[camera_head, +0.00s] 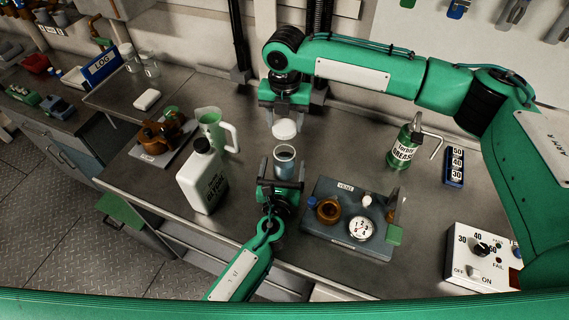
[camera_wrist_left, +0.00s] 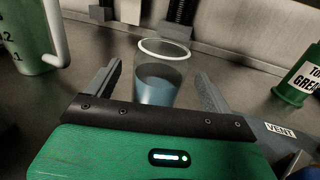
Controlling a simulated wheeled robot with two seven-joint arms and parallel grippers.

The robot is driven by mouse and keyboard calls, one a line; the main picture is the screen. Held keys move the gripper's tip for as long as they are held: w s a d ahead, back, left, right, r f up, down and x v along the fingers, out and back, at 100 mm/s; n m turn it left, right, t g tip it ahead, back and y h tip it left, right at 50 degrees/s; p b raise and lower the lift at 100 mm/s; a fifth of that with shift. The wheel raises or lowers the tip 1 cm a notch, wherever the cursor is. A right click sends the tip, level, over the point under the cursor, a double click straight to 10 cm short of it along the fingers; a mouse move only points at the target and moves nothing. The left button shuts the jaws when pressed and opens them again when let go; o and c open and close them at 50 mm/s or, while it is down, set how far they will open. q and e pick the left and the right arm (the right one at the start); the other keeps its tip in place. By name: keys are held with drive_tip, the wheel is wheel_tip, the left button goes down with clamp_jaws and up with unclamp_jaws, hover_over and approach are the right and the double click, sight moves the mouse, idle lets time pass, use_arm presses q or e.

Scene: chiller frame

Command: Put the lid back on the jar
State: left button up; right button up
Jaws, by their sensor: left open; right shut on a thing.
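The jar (camera_head: 284,164) is a clear open glass with bluish contents, standing upright on the bench. It also shows in the left wrist view (camera_wrist_left: 160,75), with a pale rim and no lid on it. My left gripper (camera_head: 282,172) is open, with one finger on each side of the jar and gaps at both sides. My right gripper (camera_head: 284,114) is shut on the white round lid (camera_head: 285,130) and holds it behind the jar in the head view. Its fingertips on the lid are partly hidden.
A white jug (camera_head: 200,180) and a green measuring pitcher (camera_head: 212,130) stand left of the jar. A grey VENT tray (camera_head: 318,190) with small parts lies to the right. A green grease can (camera_head: 404,148) stands farther right. Bare bench lies between the jar and can.

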sight(286, 151)
use_arm(q)
drive_tip(key=shift+w+d, duration=0.15)
drive_tip(key=shift+w, duration=1.05)
drive_tip(key=shift+w+d, duration=0.15)
drive_tip(key=shift+w, duration=1.05)
drive_tip(key=c, duration=1.5)
use_arm(e)
drive_tip(key=shift+f, duration=2.45)
drive_tip(key=shift+f, duration=0.9)
drive_tip(key=shift+f, duration=0.55)
